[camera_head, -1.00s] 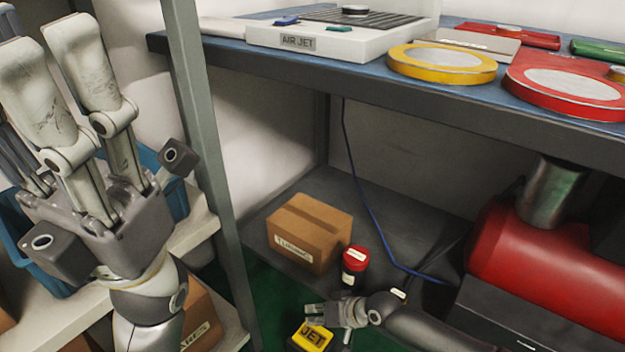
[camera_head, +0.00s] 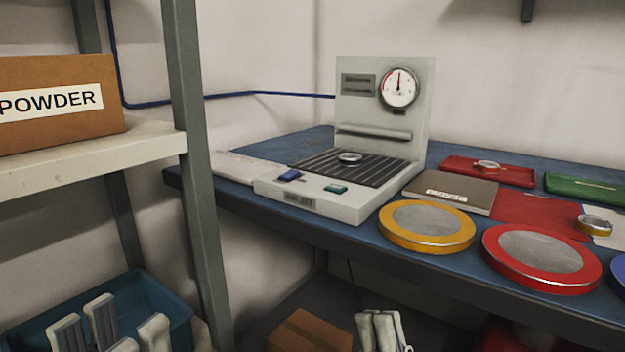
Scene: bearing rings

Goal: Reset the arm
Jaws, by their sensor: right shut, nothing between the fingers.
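Only the pale finger parts of my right gripper (camera_head: 381,330) show, at the bottom edge right of centre, below the front of the blue bench top. The fingers are close together and nothing shows between them. Parts of my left gripper (camera_head: 106,330) show at the bottom left, in front of the blue bin. The rest of both arms is out of the picture.
The workbench (camera_head: 270,227) holds a grey air-jet device (camera_head: 385,130) with a dial, a yellow-rimmed dish (camera_head: 427,247), a red-rimmed dish (camera_head: 540,287) and red and green trays. A metal post (camera_head: 190,150), a powder box (camera_head: 60,127) and a blue bin (camera_head: 165,290) stand left.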

